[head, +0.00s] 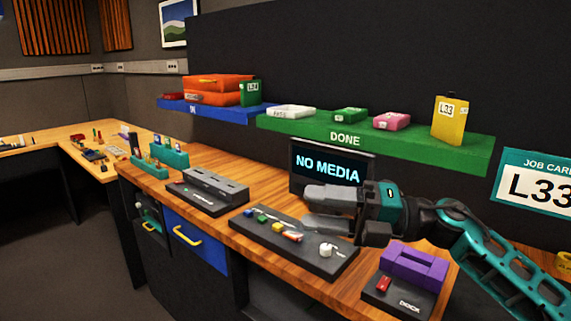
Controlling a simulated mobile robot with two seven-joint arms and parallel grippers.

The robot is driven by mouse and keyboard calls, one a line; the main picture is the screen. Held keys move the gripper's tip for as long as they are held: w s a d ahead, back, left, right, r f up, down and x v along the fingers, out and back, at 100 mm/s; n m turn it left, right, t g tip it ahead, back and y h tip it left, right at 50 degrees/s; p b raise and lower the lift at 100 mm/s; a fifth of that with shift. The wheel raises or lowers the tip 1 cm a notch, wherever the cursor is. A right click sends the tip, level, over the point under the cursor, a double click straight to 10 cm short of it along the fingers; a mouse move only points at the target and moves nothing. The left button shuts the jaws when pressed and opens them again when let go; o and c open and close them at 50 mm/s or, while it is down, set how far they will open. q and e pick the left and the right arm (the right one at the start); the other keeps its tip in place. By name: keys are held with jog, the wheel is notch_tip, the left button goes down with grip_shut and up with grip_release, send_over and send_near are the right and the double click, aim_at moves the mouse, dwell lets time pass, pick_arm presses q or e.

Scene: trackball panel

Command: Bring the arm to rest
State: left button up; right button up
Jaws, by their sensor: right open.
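My right arm (497,258) comes in from the right with teal links. My right gripper (314,211) is open and empty, its grey fingers pointing left in front of the screen and above the rear right part of the trackball panel (315,257). The panel is a dark board on the wooden bench with coloured buttons and a white ball (326,250). The fingers hide part of the panel and of the screen's lower edge. My left gripper is not in view.
A screen (328,165) reads "NO MEDIA". A green "DONE" shelf (400,144) holds a yellow L33 box (449,121) and other cases. A dock with a purple block (413,266) stands just below my right wrist. A dark grey device (207,189) stands left of the panel.

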jog(key=s+d+f+m+t+h, duration=0.3)
jog(key=f+m+t+h, duration=0.1)
jog(key=f+m, duration=0.6)
jog(key=s+d+f+m+t+h, duration=0.2)
jog(key=d+f+m+t+h, duration=0.1)
jog(key=f+m, duration=0.7)
jog(key=s+d+f+m+t+h, duration=0.3)
jog(key=f+m+t+h, duration=0.3)
jog(key=f+m, duration=0.4)
jog(key=shift+s+d+f+m+h, duration=0.2)
jog(key=shift+s+m+h, duration=0.1)
jog(key=shift+m+h, duration=0.4)
jog(key=s+d+f+m+g, duration=0.1)
jog(key=s+f, duration=0.2)
jog(key=s+f+m+g+h, duration=0.1)
jog(key=s+f+g, duration=0.1)
jog(key=s+f, duration=0.1)
jog(key=s+d+f+m+g+h, duration=0.1)
jog(key=s+f+m, duration=0.1)
jog(key=s+f, duration=0.1)
jog(key=shift+s+d, duration=0.35)
jog(key=shift+s, duration=0.35)
